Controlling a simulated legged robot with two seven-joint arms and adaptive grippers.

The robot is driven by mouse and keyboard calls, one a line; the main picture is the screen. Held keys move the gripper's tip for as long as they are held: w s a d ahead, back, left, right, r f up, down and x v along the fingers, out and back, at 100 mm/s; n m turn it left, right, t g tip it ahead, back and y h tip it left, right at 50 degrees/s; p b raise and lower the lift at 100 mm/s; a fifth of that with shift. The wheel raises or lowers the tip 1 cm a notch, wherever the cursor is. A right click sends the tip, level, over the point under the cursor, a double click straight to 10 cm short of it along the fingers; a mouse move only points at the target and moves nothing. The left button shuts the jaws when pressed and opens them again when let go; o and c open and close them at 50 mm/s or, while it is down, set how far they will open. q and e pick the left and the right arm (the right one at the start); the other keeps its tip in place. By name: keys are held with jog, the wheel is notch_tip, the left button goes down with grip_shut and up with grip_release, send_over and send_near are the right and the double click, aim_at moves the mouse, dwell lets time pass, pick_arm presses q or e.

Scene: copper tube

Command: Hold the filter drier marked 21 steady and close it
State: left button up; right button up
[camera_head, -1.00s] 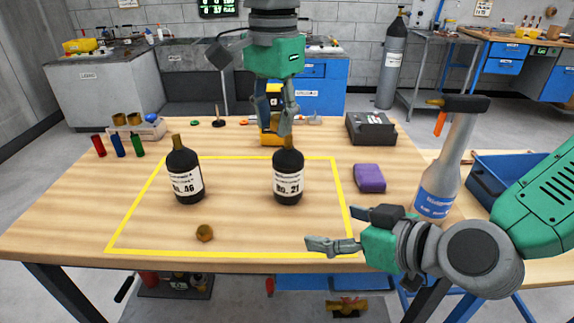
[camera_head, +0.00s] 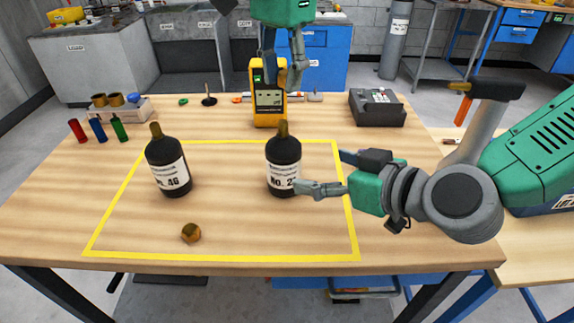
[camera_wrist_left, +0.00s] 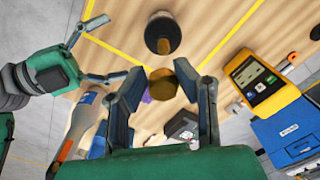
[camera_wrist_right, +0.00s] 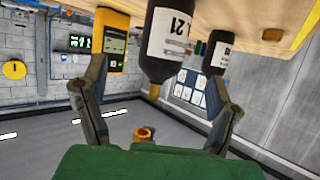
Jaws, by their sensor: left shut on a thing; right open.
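The dark filter drier marked 21 (camera_head: 284,153) stands upright with a brass neck; its label also shows in the right wrist view (camera_wrist_right: 168,38). My right gripper (camera_head: 322,172) is open just right of it. One fingertip overlaps the label's edge in the head view. In the right wrist view the drier lies ahead between the spread fingers. My left gripper (camera_head: 283,88) is above and behind the drier. In the left wrist view it is shut on a brass cap (camera_wrist_left: 162,85). The cap is hard to make out in the head view.
A second dark drier marked 46 (camera_head: 168,165) stands to the left. A loose brass piece (camera_head: 191,232) lies in front, inside the yellow outline. A yellow meter (camera_head: 268,103) stands behind; a dark box device (camera_head: 376,108) is at the back right.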

aim_at(295, 165)
jog(key=x, duration=0.9)
jog(key=shift+s+a+f, duration=0.1)
jog(key=shift+a, duration=0.45)
jog(key=shift+a+f, duration=0.1)
jog(key=shift+a, duration=0.05)
jog(key=shift+w, duration=0.3)
jog(key=shift+d+f, duration=0.1)
jog(key=shift+d, duration=0.25)
jog(key=shift+a, duration=0.4)
jog(key=c, duration=1.8)
pick_arm(q)
jog(key=f, duration=0.2)
jog(key=a+f, duration=0.1)
jog(key=f, duration=0.1)
pick_arm(e)
jog(key=shift+d, duration=0.1)
pick_arm(q)
jog(key=shift+d+f, duration=0.25)
jog(key=shift+f, duration=0.15)
pick_arm(e)
jog(key=shift+d, duration=0.2)
pick_arm(q)
jog(key=shift+a, duration=0.15)
pick_arm(e)
jog(key=shift+a, duration=0.15)
